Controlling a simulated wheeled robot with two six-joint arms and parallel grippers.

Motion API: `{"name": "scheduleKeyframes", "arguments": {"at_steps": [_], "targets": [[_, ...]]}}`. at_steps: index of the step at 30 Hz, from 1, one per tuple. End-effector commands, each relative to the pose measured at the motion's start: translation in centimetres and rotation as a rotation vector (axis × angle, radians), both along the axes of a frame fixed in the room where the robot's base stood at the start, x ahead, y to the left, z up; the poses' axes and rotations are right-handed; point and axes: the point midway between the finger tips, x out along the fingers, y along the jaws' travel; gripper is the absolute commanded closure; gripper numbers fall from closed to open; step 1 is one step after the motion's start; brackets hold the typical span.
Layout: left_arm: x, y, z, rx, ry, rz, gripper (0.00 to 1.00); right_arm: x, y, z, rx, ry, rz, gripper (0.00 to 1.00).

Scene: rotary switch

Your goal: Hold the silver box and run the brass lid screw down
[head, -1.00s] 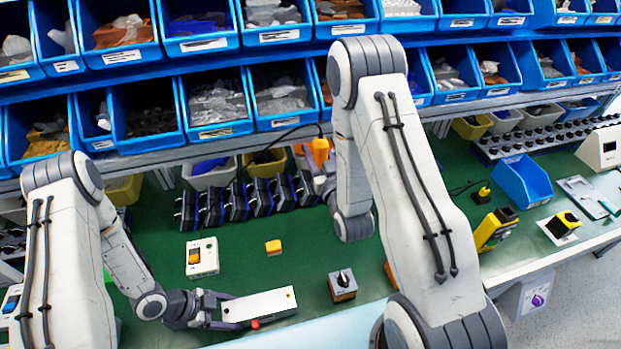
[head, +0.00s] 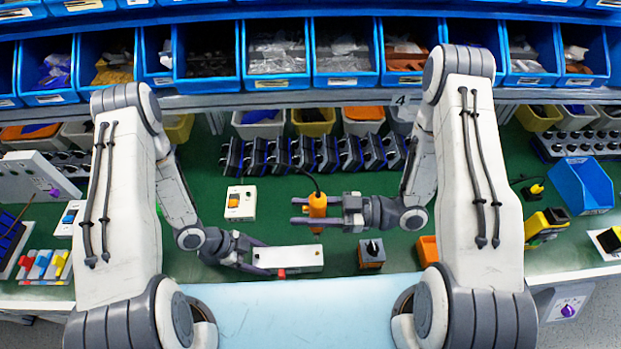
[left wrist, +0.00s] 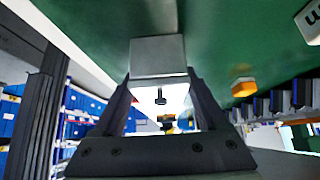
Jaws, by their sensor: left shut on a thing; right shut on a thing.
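The silver box (head: 300,257) lies on the green bench mat, long side across the head view. My left gripper (head: 268,262) is shut on its left end; the box (left wrist: 157,57) also shows between the fingers in the left wrist view. A small dark screw-like part (left wrist: 160,97) shows below the box end there; I cannot tell if it is the brass lid screw. My right gripper (head: 318,211) is shut on an orange corded screwdriver (head: 318,203), held upright behind the box and apart from it. The lid screw cannot be made out in the head view.
A rotary switch block (head: 372,254) stands just right of the box. A white switch box (head: 241,203) stands behind left. An orange-topped block (left wrist: 243,87) shows in the left wrist view. Several dark modules (head: 310,153) line the back below blue bins (head: 340,55).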

Motion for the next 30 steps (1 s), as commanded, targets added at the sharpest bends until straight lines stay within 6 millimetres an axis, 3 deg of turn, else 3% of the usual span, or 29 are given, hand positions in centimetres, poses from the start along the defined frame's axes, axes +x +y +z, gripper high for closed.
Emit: {"name": "scheduleKeyframes", "arguments": {"at_steps": [6,18,30], "targets": [[0.0,0.0,0.0,0.000,0.000,0.000,1.00,-1.7,-0.2,-0.4,0.002,0.001,0.072,1.00],[0.0,0.0,0.0,0.000,0.000,0.000,1.00,-1.7,-0.1,-4.0,0.003,0.002,0.071,1.00],[0.0,0.0,0.0,0.000,0.000,0.000,1.00,-1.6,-0.1,-4.7,0.003,0.000,0.070,1.00]]}}
